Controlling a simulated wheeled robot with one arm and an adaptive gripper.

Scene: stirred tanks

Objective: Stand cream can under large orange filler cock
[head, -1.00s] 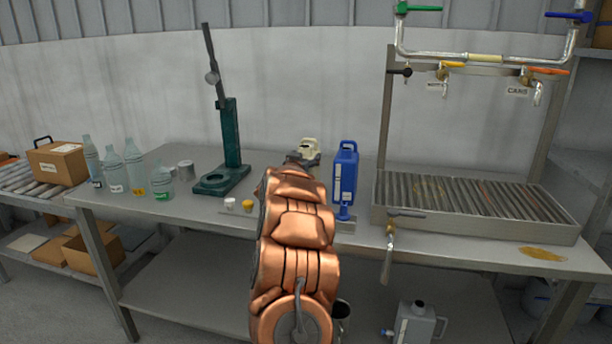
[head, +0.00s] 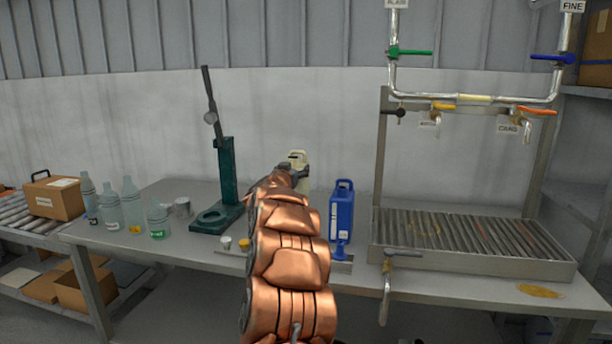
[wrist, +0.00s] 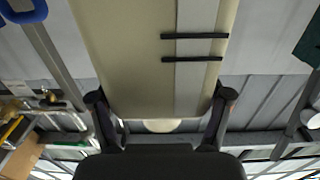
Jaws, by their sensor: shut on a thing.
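The cream can (head: 298,158) shows in the head view just beyond my arm, above the bench, partly hidden by my gripper. My gripper (head: 292,170) is shut on it. In the wrist view the can (wrist: 110,45) fills the upper middle, with a pale strip and two dark bars on its side, and my gripper's fingers (wrist: 160,112) stand on both sides of it. The large orange filler cock (head: 535,111) is on the pipe rack at the right, above a CANS label. A slatted drain tray (head: 470,268) lies below it, with no can on it.
A blue can (head: 341,212) stands on the bench between my arm and the tray. A smaller yellow-handled cock (head: 442,108) is left of the orange one. A green press (head: 227,180) and several bottles (head: 131,205) stand at the left. A lever tap (head: 387,280) juts from the tray's front.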

